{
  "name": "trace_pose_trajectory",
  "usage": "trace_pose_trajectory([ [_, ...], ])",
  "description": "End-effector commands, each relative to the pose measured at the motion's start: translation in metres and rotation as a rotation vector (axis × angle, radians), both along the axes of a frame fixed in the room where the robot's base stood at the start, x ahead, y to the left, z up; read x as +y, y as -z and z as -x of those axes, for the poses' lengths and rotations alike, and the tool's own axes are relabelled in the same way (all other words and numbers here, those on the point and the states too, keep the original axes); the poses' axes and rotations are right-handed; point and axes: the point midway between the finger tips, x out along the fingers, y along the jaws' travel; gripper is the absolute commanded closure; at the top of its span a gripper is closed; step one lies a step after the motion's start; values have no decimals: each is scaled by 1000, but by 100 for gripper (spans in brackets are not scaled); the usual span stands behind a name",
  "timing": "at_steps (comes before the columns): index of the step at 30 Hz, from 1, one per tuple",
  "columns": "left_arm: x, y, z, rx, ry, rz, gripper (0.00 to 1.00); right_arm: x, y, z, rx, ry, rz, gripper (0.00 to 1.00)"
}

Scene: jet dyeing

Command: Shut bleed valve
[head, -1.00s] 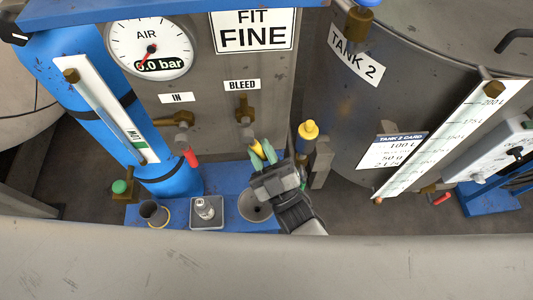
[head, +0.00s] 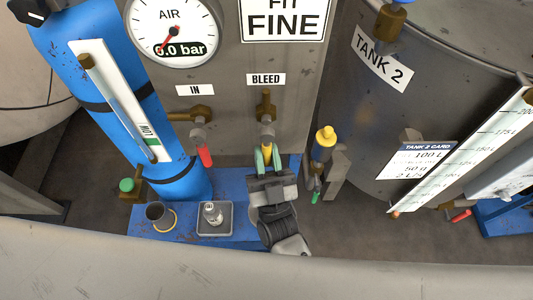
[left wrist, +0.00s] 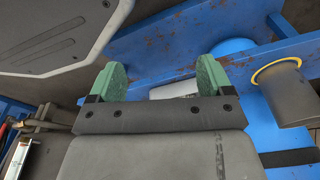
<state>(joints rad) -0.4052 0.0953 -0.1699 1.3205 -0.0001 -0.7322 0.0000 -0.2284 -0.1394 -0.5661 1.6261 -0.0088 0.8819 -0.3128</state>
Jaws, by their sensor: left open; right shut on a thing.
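The bleed valve (head: 266,107) is a brass fitting on the grey panel below the BLEED label (head: 265,79). Its yellow lever (head: 267,147) points straight down. My right gripper (head: 266,160) is shut on the lever's lower end, with a green fingertip on each side. The fingers hide the lever's tip. My left gripper (left wrist: 162,78) shows only in the left wrist view. It is open and empty, in front of a blue frame and away from the valve.
The IN valve (head: 200,115) with its red lever (head: 205,156) is left of the bleed valve. The air gauge (head: 173,30) reads 0.0 bar. A yellow-topped fitting (head: 324,142) stands close on the right.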

Motion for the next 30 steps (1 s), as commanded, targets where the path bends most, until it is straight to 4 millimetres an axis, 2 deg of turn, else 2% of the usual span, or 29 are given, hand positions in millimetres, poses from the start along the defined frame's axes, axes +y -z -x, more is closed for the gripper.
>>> trace_pose_trajectory([
  [9,0,0,0,0,0,0,19,1,0,0,4,-6,-9,100],
  [10,0,0,0,0,0,0,19,1,0,0,4,-6,-9,77],
  [14,0,0,0,0,1,0,19,1,0,0,3,-5,-7,57],
  [15,0,0,0,0,1,0,19,1,0,0,3,-4,-6,55],
  [23,0,0,0,0,1,0,19,0,1,1,1,-4,-5,55],
  [28,0,1,-1,5,0,-1,19,-3,15,13,5,-4,-2,55],
  [30,-2,-9,-9,-9,-3,2,19,-6,25,22,6,-4,-3,55],
])
